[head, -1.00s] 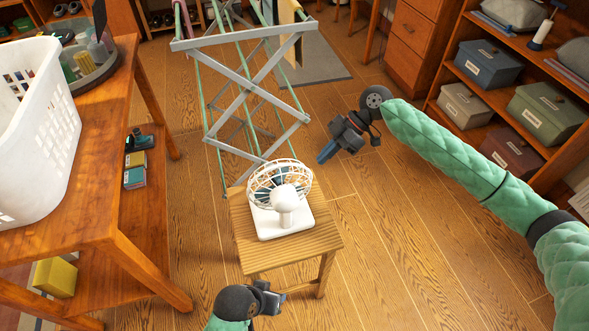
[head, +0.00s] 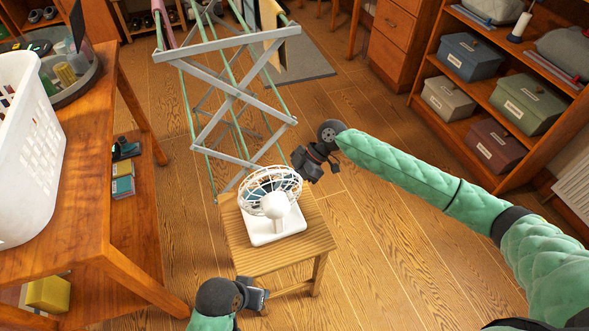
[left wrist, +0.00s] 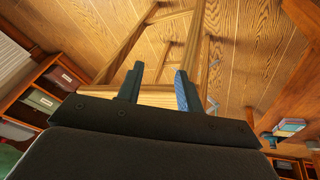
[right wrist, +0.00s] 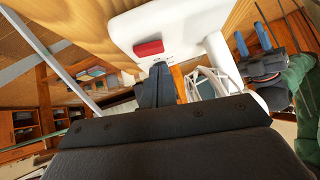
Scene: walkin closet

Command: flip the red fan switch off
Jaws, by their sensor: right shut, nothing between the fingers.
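A white fan (head: 272,230) with a round cage stands on a small wooden stool (head: 241,253). Its red switch (right wrist: 148,48) shows on the white base in the right wrist view, and the fan hides it in the head view. My right gripper (head: 293,176) is behind the fan. Its closed fingertips (right wrist: 160,69) are empty and lie close to the switch; I cannot tell whether they touch the fan. My left gripper (head: 265,296) is at the stool's front edge. It is open and empty in the left wrist view (left wrist: 159,76).
A metal drying rack (head: 222,120) stands just behind the stool. A wooden table (head: 88,185) with a white laundry basket (head: 38,150) is at the left. Shelves with boxes (head: 470,57) are at the right. Open floor (head: 390,225) lies right of the stool.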

